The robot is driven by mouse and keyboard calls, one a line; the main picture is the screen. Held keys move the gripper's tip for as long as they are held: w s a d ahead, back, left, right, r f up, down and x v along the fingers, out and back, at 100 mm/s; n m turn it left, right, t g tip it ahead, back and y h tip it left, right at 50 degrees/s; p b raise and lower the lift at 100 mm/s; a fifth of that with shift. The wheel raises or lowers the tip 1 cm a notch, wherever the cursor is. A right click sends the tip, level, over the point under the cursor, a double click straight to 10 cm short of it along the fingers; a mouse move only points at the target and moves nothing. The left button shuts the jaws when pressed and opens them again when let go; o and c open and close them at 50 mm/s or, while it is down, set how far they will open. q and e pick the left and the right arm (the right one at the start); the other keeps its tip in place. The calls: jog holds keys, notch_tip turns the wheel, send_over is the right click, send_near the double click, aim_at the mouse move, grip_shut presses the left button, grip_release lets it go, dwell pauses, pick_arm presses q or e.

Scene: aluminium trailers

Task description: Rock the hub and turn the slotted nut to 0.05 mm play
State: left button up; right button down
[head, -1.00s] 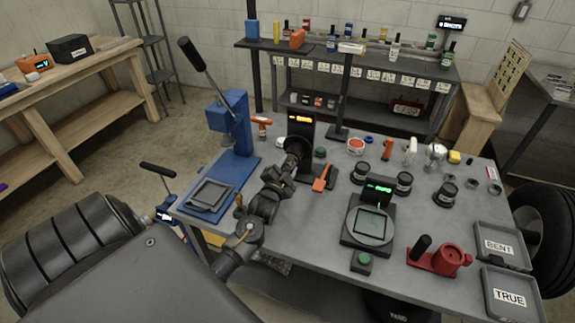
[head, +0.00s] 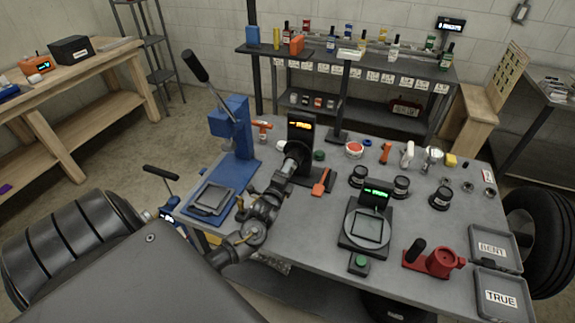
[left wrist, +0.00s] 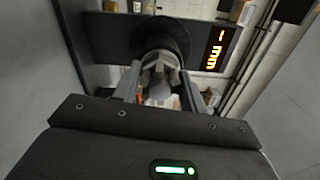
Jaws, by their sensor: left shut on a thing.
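The hub stand (head: 301,130) is a dark upright with an orange lit display, on the workbench left of centre. The dark round hub (left wrist: 160,36) fills the upper middle of the left wrist view. A paler slotted-looking end (left wrist: 158,64) faces me from its centre; this seems to be the nut. My left gripper (head: 296,152) reaches the front of the stand. Its two fingers (left wrist: 160,90) are shut on this pale end, one on each side. The display shows "mm" in the wrist view, but its figures are cut off. My right gripper is in neither view.
A blue lever press (head: 232,130) stands left of the stand. A scale-like device (head: 366,228), a red fixture (head: 440,262) and the BENT (head: 492,245) and TRUE (head: 502,298) trays stand further right.

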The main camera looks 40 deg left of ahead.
pick_arm(q)
jog(key=shift+m, duration=0.7)
jog(key=o, duration=1)
jog(key=b+v, duration=0.2)
jog(key=v, duration=0.8)
jog(key=shift+s+d+b, duration=0.2)
jog(key=shift+s+b, duration=0.1)
jog(key=shift+s, duration=0.05)
